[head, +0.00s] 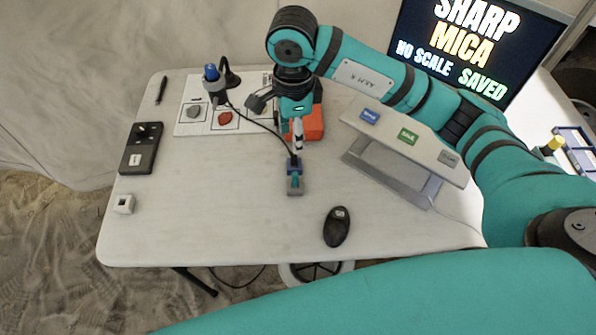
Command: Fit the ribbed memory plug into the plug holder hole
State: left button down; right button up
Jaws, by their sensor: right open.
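My right gripper (298,142) points down over the middle of the table and is open. Just below its fingertips is a small grey piece with a teal middle and a purple-blue end (294,182); it may be the ribbed memory plug, but ribs are too small to make out. I cannot tell whether the fingers touch it. A small white block with a dark square hole (125,204) sits at the table's left edge; it may be the plug holder. My left gripper is not in view.
A dark cable crosses toward the gripper. The front left is clear.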

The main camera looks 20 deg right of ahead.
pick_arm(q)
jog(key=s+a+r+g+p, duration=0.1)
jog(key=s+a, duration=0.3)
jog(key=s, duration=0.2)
pick_arm(e)
send_over(295, 174)
notch_tip(295, 174, down, 6)
jog(key=shift+w+r, duration=0.1)
jog(key=shift+w, duration=0.05)
notch_tip(295, 174, down, 3)
jog(key=shift+w+d+r, duration=0.1)
jog(key=shift+d, duration=0.05)
jog(key=shift+f+p, duration=0.5)
jog(key=shift+f, duration=0.35)
jog(key=f, duration=0.1)
jog(key=f+p, duration=0.1)
jog(key=f, duration=0.1)
jog(key=shift+s+f, duration=0.25)
jog(key=shift+f, duration=0.6)
grip_shut()
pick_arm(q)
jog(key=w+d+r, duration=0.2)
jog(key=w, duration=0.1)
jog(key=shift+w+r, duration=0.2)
